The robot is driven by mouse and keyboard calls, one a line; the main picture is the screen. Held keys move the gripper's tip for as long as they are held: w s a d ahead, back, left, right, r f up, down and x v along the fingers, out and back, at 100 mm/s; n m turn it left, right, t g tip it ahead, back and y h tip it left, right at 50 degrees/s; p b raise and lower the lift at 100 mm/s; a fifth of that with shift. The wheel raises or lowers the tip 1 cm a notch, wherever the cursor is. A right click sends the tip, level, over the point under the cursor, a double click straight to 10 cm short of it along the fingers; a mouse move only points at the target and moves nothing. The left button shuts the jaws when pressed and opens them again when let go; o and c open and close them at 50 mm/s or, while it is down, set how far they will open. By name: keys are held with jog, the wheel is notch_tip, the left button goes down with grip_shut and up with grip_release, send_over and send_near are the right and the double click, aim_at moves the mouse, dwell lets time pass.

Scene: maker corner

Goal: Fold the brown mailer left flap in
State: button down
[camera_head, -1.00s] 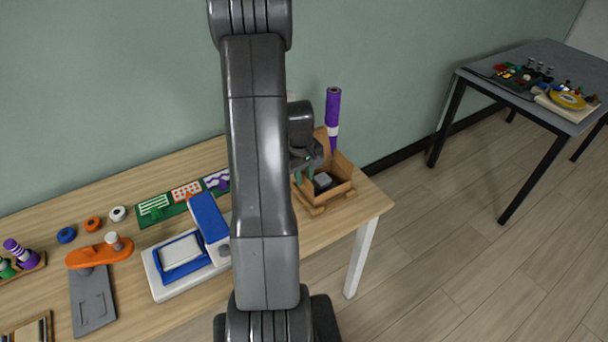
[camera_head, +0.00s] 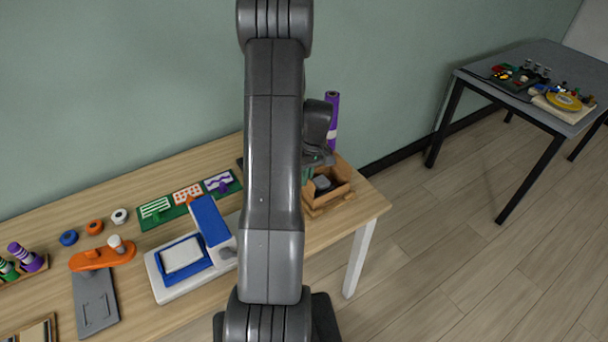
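The brown mailer (camera_head: 337,198) is an open box at the right end of the wooden table, with a dark grey item (camera_head: 322,183) inside it. Its right and back walls show. Its left side and left flap are mostly hidden behind my arm, so I cannot tell how the flap stands. My gripper (camera_head: 308,174) is at the left side of the mailer, largely covered by my arm. Its fingers are too hidden to tell whether they are open or shut, or whether they touch the flap.
A purple roll (camera_head: 332,115) stands upright behind the mailer. To the left are a white and blue press (camera_head: 190,262), a green board with patterned cards (camera_head: 188,198), and an orange tool (camera_head: 103,256). A grey table (camera_head: 535,90) with small parts stands far right.

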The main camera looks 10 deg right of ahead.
jog(key=y, duration=0.1)
jog(key=d, duration=0.1)
jog(key=y, duration=0.1)
jog(key=shift+w+d+f+g+y+b, duration=0.15)
jog(key=shift+w+f+g+y+b, duration=0.15)
jog(key=shift+g+b, duration=0.1)
jog(key=shift+w+d+f+g+y+b, duration=0.15)
jog(key=shift+g+y+b, duration=0.1)
jog(key=shift+y, duration=0.35)
jog(key=shift+s+d+f+g+y+b, duration=0.1)
jog(key=shift+d+g+y+b, duration=0.15)
jog(key=shift+y, duration=0.35)
jog(key=shift+w+d+f+g+y+b, duration=0.15)
jog(key=shift+g+y, duration=0.15)
jog(key=shift+y, duration=0.3)
jog(key=shift+s, duration=0.1)
jog(key=c, duration=1.7)
grip_release()
jog(key=shift+r, duration=0.1)
jog(key=b+v, duration=0.2)
jog(key=v, duration=1.1)
jog(key=shift+d+r, duration=0.15)
jog(key=shift+d, duration=0.15)
